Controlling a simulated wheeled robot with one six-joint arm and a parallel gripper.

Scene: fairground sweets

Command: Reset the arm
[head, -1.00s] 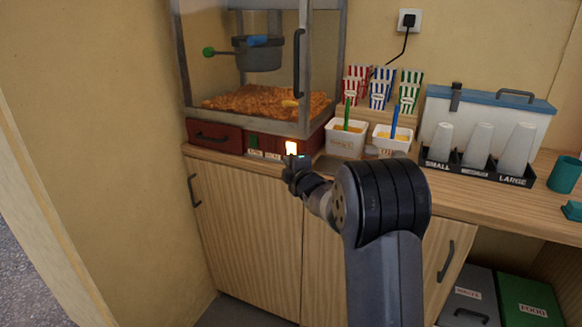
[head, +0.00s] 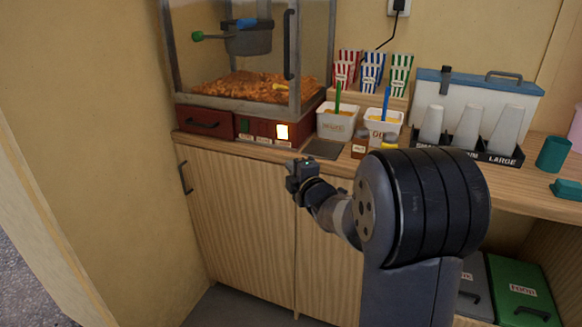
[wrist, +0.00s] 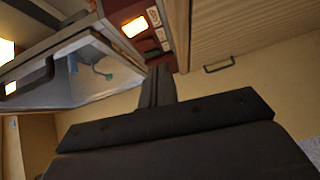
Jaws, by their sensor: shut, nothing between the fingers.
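My gripper (head: 299,170) is in the middle of the head view, in front of the wooden counter's cupboard doors, just below the counter edge. It is shut and empty. It touches nothing that I can see. In the wrist view my gripper's dark fingers (wrist: 157,85) are together, pointing up the picture. My arm is bent, with its large black joint at the lower right of the head view.
A popcorn machine (head: 180,60) with a lit switch (head: 282,132) stands on the counter (head: 225,143). White tubs (head: 337,124), striped popcorn boxes (head: 371,75) and a cup holder (head: 500,157) stand to its right. Grey and green bins (head: 520,285) are below right.

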